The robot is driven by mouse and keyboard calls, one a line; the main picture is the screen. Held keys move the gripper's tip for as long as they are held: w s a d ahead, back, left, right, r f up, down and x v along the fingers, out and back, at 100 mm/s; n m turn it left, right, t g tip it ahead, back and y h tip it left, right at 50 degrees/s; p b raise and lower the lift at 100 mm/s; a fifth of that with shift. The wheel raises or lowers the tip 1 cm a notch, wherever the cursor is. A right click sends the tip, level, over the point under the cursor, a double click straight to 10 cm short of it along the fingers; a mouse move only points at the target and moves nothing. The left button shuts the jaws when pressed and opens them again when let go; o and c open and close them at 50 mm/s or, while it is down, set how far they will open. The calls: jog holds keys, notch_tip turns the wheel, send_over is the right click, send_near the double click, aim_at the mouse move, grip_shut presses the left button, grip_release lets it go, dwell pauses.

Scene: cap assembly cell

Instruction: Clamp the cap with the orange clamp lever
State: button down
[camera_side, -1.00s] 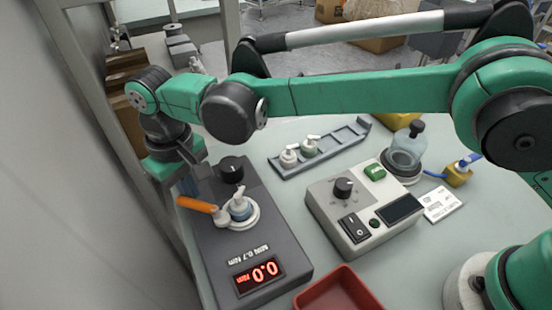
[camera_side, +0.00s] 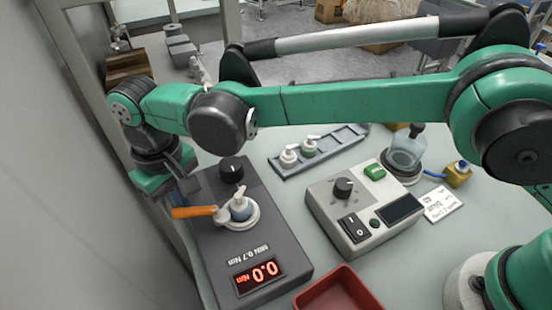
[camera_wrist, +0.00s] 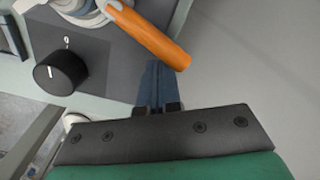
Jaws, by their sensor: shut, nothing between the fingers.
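The orange clamp lever (camera_side: 193,211) points left from its pivot beside a round white fixture (camera_side: 250,221) on a dark grey torque tester. A white pump cap (camera_side: 239,193) on a blue-grey body stands upright in that fixture. My gripper (camera_side: 181,197) is shut and empty, low beside the outer part of the lever, on its far side. In the wrist view my shut blue-grey fingers (camera_wrist: 158,80) reach to the edge of the orange lever (camera_wrist: 152,38). They seem to touch it, but the contact itself is unclear. The cap is mostly cut off there.
A black knob (camera_side: 231,169) stands on the tester behind the fixture, and a red display (camera_side: 258,277) reads 0.0. A grey control box (camera_side: 352,225) stands to the right. A tray (camera_side: 335,146) with pump caps lies behind. A red bin (camera_side: 338,292) is in front.

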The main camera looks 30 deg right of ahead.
jog(key=shift+s+a, duration=0.35)
jog(key=shift+s, duration=0.1)
dwell(0.3)
jog(key=shift+s, duration=0.1)
jog(key=shift+s+a, duration=0.15)
jog(key=shift+s, duration=0.1)
jog(key=shift+w, duration=0.2)
jog(key=shift+r, duration=4)
